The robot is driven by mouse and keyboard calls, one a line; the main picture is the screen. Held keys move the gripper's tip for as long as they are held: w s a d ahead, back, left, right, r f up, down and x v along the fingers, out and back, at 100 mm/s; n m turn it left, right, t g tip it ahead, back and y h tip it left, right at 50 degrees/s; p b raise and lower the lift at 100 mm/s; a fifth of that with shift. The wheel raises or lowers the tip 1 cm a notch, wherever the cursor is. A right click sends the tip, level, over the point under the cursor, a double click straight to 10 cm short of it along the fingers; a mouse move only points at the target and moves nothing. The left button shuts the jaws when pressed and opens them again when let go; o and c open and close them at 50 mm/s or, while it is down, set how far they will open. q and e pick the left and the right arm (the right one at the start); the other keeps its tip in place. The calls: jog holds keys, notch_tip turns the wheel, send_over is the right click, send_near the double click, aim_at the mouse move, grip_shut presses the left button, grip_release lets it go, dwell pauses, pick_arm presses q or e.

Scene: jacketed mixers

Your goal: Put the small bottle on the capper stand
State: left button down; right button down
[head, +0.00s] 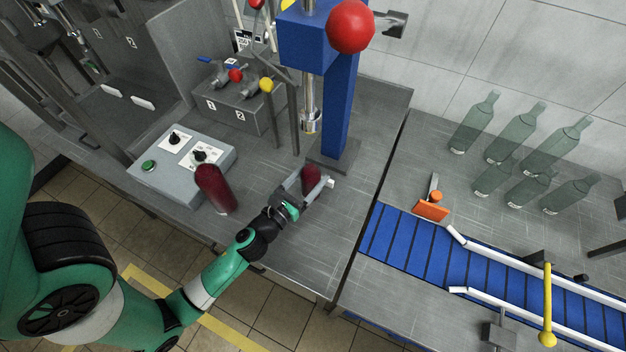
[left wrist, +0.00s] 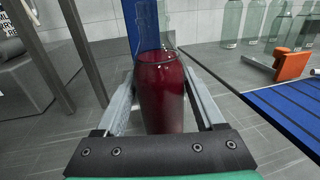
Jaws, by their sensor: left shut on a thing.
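My left gripper (head: 308,184) is shut on a small dark red bottle (head: 311,176), with one finger on each side. In the left wrist view the red bottle (left wrist: 161,95) stands upright between the fingers, its clear upper part in front of the blue column. The capper stand (head: 341,110) is a blue column with a grey foot, a blue head and a red ball. The held bottle is just in front of its foot; I cannot tell whether its base touches the table. A larger dark red bottle (head: 213,188) stands apart to the left. My right gripper is out of view.
A control box (head: 182,160) with knobs and a green button is left of the larger bottle. A valve block (head: 240,103) stands behind. To the right are a blue conveyor (head: 420,248), an orange paddle (head: 431,210) and several clear bottles (head: 503,134).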

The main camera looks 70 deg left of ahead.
pick_arm(q)
jog(key=shift+w+a+r, duration=0.1)
jog(key=shift+f, duration=0.2)
grip_release()
jog(key=shift+r, duration=0.1)
jog(key=shift+r, duration=0.1)
jog(key=b+v, duration=0.2)
jog(key=v, duration=0.3)
jog(key=b+v, duration=0.3)
jog(key=v, duration=0.3)
jog(key=shift+s+f+b, duration=0.2)
jog(key=shift+s+b, duration=0.1)
jog(key=shift+b, duration=0.05)
jog(key=shift+s+d+r, duration=0.2)
jog(key=shift+d, duration=0.05)
